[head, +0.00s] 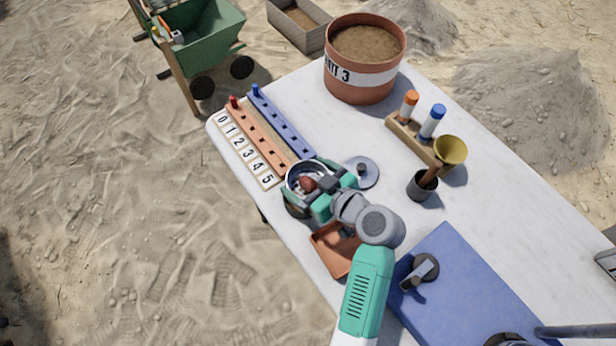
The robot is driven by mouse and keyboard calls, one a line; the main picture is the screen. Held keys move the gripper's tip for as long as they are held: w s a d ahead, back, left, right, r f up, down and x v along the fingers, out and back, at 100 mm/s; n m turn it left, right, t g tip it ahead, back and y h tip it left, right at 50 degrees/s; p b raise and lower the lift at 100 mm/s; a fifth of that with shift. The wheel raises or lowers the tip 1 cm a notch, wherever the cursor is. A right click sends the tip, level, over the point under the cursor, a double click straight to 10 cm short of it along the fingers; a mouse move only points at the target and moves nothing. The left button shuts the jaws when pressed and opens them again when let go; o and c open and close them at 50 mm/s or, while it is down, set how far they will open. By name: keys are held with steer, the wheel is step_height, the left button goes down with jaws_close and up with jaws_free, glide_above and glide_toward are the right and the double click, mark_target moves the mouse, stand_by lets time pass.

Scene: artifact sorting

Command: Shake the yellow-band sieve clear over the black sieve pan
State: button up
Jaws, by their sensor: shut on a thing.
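A round sieve with a pale metal rim (290,176) is at the left edge of the table, in front of the numbered board. A reddish-brown lump (307,184) and smaller bits show inside it. My gripper (318,192) is shut on the sieve at its right side, and the fingers cover part of it. No yellow band can be made out from this angle. A dark round edge (293,209) shows just under the sieve and may be the black sieve pan; whether the two touch cannot be told.
A grey knobbed lid (369,176) lies right of the sieve. An orange tray (330,254) is close in front. The numbered board (243,150) lies behind.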

steer(key=shift+r+p, duration=0.9)
steer(key=shift+r, duration=0.75)
